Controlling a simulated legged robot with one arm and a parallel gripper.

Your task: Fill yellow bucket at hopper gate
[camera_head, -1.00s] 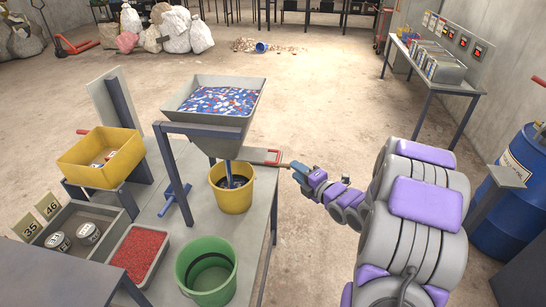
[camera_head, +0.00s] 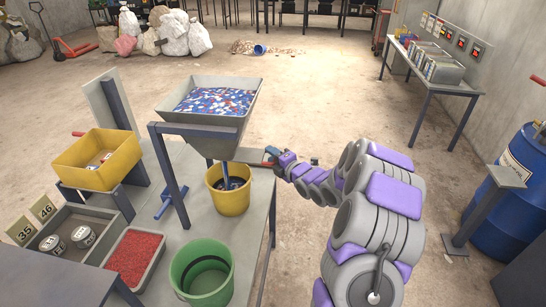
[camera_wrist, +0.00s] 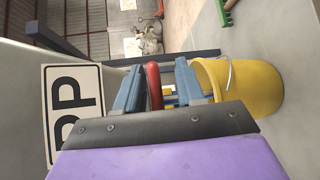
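The yellow bucket (camera_head: 230,202) stands upright on the grey bench, directly under the hopper (camera_head: 208,125). The hopper holds blue, white and red flakes (camera_head: 216,101). The gate plate (camera_head: 246,156) sticks out to the right and ends in a red handle (camera_wrist: 154,85). My gripper (camera_head: 272,155) is at this handle. In the wrist view my gripper's blue fingers (camera_wrist: 158,88) stand apart on either side of the handle, with a gap on its right. The bucket (camera_wrist: 258,86) shows there at right.
A green bucket (camera_head: 202,273), a red-filled tray (camera_head: 136,260), a tray with weights (camera_head: 32,241) and a yellow bin (camera_head: 98,161) share the bench. A blue drum (camera_head: 507,190) stands at right. The floor right of the bench is largely clear.

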